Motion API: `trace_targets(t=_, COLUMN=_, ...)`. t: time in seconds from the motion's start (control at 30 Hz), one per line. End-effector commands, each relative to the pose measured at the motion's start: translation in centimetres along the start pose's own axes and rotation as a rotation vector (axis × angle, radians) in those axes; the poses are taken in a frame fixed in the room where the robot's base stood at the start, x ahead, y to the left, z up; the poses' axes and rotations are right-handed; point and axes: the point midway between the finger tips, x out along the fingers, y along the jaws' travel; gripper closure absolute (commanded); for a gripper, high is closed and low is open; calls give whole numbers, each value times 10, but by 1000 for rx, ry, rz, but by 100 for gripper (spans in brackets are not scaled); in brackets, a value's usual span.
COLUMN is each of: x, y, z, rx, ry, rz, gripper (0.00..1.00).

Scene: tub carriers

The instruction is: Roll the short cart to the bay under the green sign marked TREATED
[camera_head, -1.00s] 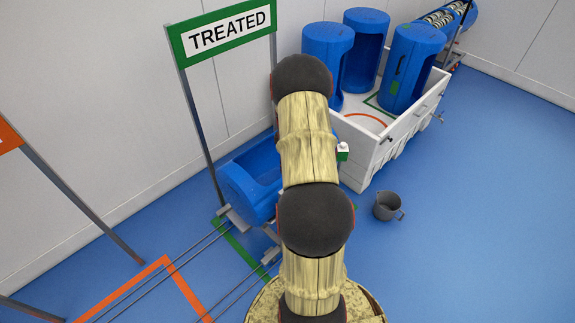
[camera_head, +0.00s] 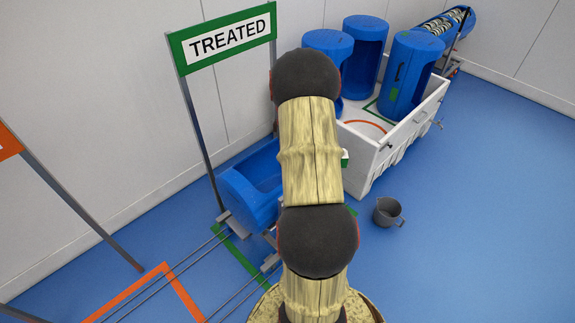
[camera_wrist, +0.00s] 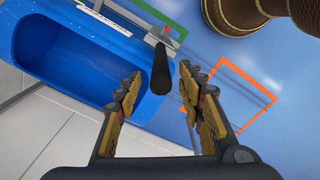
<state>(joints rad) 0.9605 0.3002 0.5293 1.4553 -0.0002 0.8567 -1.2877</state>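The green-framed sign marked TREATED (camera_head: 228,38) stands on two posts by the wall. Below it a cart with an open blue tub (camera_head: 250,201) stands on the rails at the green floor outline (camera_head: 232,249). My arm hides its right part, so I cannot judge its length fully. In the wrist view the blue tub (camera_wrist: 60,62) lies at upper left. A black bar-like handle (camera_wrist: 161,70) shows between the fingertips of my gripper (camera_wrist: 159,88). The fingers are apart, with a visible gap on both sides of the handle. The head view hides my gripper.
An orange floor outline (camera_head: 183,291) lies left of the green one, by an orange sign (camera_head: 8,141). A white bin (camera_head: 369,166) holding blue tubs stands right, with a grey bucket (camera_head: 387,211) in front. Floor at right is clear.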

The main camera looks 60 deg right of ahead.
Motion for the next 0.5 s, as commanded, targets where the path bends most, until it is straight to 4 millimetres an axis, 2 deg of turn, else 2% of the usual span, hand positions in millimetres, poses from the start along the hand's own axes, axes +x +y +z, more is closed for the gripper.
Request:
trace_targets(t=0.1, x=-17, y=0, z=0, rx=0, ry=0, rz=1, gripper=61)
trace_targets(t=0.2, x=-25, y=0, z=0, rx=0, ry=0, rz=0, gripper=61)
trace_targets(t=0.5, x=-29, y=0, z=0, rx=0, ry=0, rz=-1, gripper=61)
